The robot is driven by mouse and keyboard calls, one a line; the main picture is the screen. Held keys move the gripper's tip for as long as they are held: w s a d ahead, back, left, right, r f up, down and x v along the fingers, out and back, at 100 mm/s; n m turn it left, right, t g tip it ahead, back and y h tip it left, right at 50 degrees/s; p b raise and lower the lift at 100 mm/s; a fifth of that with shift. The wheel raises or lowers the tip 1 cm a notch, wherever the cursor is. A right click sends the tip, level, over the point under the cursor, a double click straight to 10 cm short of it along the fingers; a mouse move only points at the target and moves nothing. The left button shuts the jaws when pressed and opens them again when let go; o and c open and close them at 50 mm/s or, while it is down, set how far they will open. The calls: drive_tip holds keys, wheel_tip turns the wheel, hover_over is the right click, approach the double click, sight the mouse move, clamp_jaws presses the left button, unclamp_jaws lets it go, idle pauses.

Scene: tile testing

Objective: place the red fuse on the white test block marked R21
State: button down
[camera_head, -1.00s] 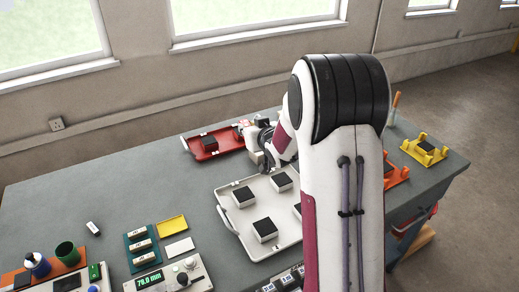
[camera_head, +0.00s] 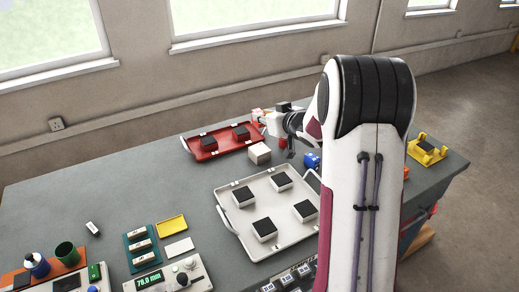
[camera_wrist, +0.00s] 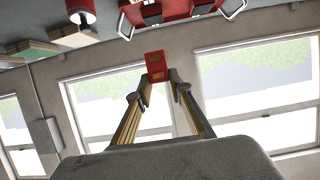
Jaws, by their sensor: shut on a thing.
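My gripper (camera_wrist: 157,78) is shut on a red piece with paler rectangular marks, which I take to be the red fuse (camera_wrist: 157,66). In the head view my gripper (camera_head: 264,120) is raised near the red tray's right end, with the orange-red piece (camera_head: 257,112) at its tip. A plain pale block (camera_head: 259,154) stands on the table below it, apart from the fuse. White blocks with dark tops, such as one (camera_head: 264,229), sit on the white tray (camera_head: 238,233). No R21 mark is readable, so I cannot tell which block bears it.
The red tray (camera_head: 190,148) at the back holds two dark-topped blocks. A blue item (camera_head: 312,161) stands right of the pale block. A yellow stand (camera_head: 427,152) is at the right. Instruments and small parts fill the front left. The table's left back is clear.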

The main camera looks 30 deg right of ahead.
idle(0.4)
hover_over(264, 153)
drive_tip(key=shift+a+f, duration=0.1)
drive_tip(key=shift+f, duration=3)
drive_tip(key=shift+f, duration=1.9)
drive_tip(key=shift+f, duration=0.1)
drive_tip(key=c, duration=1.8)
unclamp_jaws()
drive_tip(key=shift+v, duration=6.1)
